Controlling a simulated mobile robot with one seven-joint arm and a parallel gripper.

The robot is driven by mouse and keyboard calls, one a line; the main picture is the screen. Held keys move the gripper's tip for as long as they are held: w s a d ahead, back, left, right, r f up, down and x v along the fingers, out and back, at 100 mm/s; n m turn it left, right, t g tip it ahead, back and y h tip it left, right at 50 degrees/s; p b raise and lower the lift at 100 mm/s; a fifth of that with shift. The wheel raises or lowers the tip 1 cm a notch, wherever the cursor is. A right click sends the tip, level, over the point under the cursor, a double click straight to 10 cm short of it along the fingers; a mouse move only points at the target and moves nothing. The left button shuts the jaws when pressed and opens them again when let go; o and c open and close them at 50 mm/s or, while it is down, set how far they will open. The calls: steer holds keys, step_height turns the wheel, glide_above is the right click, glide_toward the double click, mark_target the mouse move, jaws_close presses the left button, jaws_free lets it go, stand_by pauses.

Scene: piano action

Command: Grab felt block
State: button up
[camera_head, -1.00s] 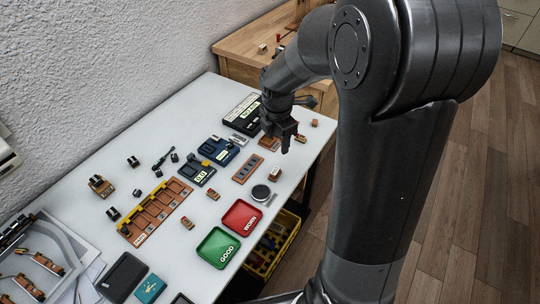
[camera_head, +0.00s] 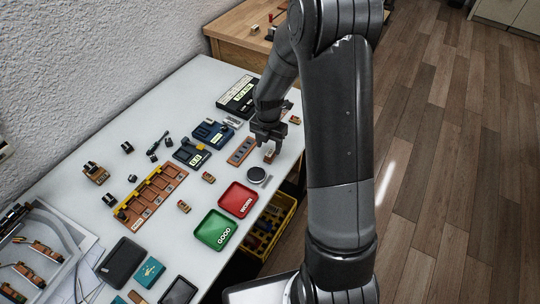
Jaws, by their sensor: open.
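My gripper (camera_head: 267,146) points down over the right part of the white table, with its jaws open. A small tan-brown block (camera_head: 269,156) is right at its fingertips, partly hidden by them; I cannot tell whether they touch it. Similar small reddish-brown blocks lie apart on the table: one (camera_head: 208,177) left of the gripper, one (camera_head: 183,206) nearer the trays, and one (camera_head: 295,120) near the far right edge. They are too small for me to tell which is felt.
A round dark disc (camera_head: 256,174) lies just in front of the gripper. A red tray (camera_head: 238,199) and a green tray (camera_head: 215,230) sit at the table's front edge.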

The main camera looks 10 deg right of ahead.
mark_target(270, 152)
steer(key=f, duration=0.4)
steer(key=shift+s+d+f, duration=0.15)
steer(key=shift+d, duration=0.05)
steer(key=c, duration=1)
